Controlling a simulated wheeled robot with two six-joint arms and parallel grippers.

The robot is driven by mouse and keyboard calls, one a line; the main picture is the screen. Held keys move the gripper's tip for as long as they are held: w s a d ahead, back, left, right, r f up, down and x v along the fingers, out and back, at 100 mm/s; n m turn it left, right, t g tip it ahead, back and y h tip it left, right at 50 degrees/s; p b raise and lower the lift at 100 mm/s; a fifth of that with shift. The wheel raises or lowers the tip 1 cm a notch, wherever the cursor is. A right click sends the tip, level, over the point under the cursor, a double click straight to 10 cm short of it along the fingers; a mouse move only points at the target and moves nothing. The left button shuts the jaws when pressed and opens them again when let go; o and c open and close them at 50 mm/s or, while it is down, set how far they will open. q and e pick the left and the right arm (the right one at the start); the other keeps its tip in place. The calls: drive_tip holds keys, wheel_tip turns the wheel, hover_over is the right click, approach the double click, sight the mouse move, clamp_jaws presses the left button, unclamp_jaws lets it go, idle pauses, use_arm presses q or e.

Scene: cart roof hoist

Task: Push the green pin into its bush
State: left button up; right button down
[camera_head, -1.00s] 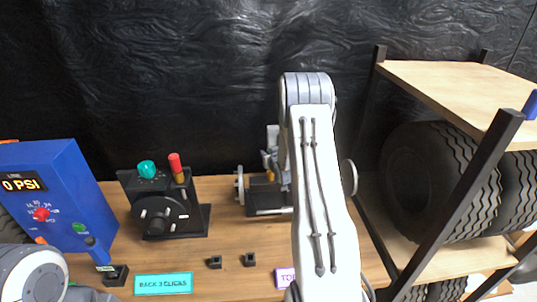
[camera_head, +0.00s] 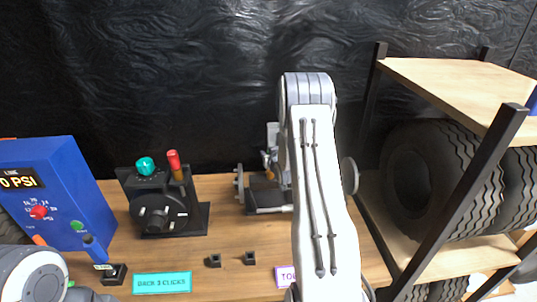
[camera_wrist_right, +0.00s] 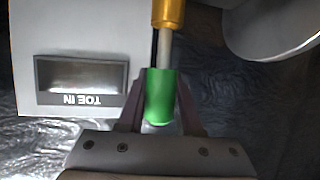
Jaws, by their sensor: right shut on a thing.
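In the right wrist view, the green pin (camera_wrist_right: 159,97) has a green grip with a bare grey shaft running up from it. The far end of the shaft meets the gold bush (camera_wrist_right: 168,12) at the top edge; a length of shaft shows between grip and bush. My right gripper (camera_wrist_right: 160,85) is shut on the green grip, a finger on each side. In the head view my right arm hides most of the work spot, and pin and bush cannot be made out there. Of my left arm only a part shows at the lower left; its fingers are not seen.
A white panel with a TOE IN window (camera_wrist_right: 80,87) stands beside the pin. A rounded metal part (camera_wrist_right: 285,25) is at upper right. On the bench are a blue PSI box (camera_head: 58,195), a black unit with knobs (camera_head: 158,200) and small black blocks (camera_head: 214,260). A tyre rack stands right.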

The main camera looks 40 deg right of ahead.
drive_tip(key=shift+f+b, duration=1.45)
drive_tip(key=shift+f, duration=0.2)
drive_tip(key=c, duration=0.5)
unclamp_jaws()
drive_tip(key=shift+r, duration=0.1)
drive_tip(key=b+v, duration=0.1)
drive_tip(key=v, duration=0.9)
drive_tip(key=shift+s+a+r, duration=0.1)
drive_tip(key=shift+s+a, duration=0.05)
drive_tip(key=shift+s, duration=0.05)
